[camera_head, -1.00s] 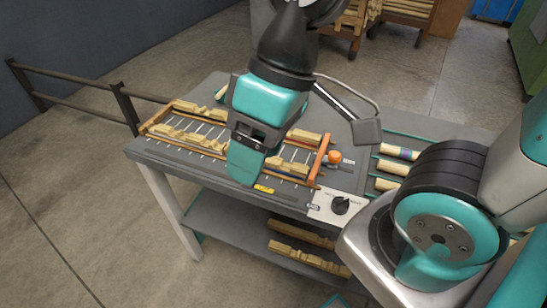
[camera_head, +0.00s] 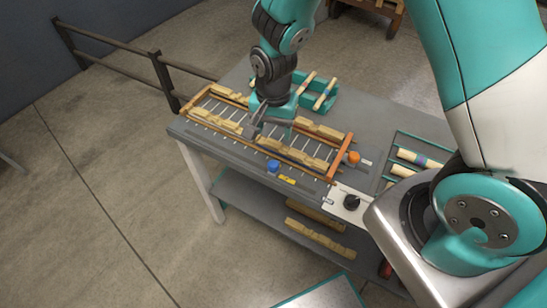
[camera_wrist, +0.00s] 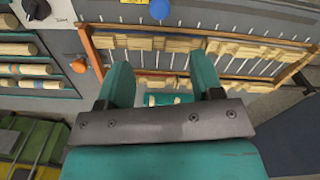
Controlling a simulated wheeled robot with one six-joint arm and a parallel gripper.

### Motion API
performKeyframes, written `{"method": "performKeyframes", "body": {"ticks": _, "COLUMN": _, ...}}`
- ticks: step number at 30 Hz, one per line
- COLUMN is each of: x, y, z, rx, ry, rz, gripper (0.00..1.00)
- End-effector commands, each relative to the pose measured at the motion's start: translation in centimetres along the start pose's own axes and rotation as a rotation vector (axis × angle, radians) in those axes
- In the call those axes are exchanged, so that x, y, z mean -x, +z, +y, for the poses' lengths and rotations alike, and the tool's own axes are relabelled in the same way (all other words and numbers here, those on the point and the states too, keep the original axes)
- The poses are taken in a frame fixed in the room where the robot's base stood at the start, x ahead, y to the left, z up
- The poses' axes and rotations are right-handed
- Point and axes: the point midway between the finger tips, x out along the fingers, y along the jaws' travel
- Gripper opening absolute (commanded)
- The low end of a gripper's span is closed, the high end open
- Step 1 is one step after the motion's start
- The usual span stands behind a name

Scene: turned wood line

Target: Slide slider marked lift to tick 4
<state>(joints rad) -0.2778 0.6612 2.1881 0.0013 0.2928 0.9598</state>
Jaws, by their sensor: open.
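A blue knob (camera_head: 273,166) stands at the table's front edge, beside a yellow label (camera_head: 287,180) and a row of small ticks. It also shows at the top of the wrist view (camera_wrist: 159,9). An orange knob (camera_head: 352,157) sits at the right end of the wooden rack; it is at the left in the wrist view (camera_wrist: 79,65). I cannot read which one is marked lift, nor any tick numbers. My gripper (camera_head: 258,128) is over the rack, behind and apart from the blue knob. In the wrist view its two teal fingers (camera_wrist: 162,82) are apart with no knob between them.
The orange-framed rack (camera_head: 339,160) holds several turned wood pieces. A black dial (camera_head: 351,202) on a white plate is to the right. Green racks with spindles stand at the back (camera_head: 325,96) and right (camera_head: 398,160). A dark rail (camera_head: 160,75) runs behind the table's left end.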

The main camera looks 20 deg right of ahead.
Motion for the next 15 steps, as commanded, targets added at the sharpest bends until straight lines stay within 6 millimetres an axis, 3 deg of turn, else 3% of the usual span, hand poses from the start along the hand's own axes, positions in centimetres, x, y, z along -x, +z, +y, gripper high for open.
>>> {"method": "performKeyframes", "body": {"ticks": 15, "x": -10.4, "y": 0.1, "z": 0.1, "rx": 0.001, "ry": 0.002, "rz": -0.003, "gripper": 0.6}}
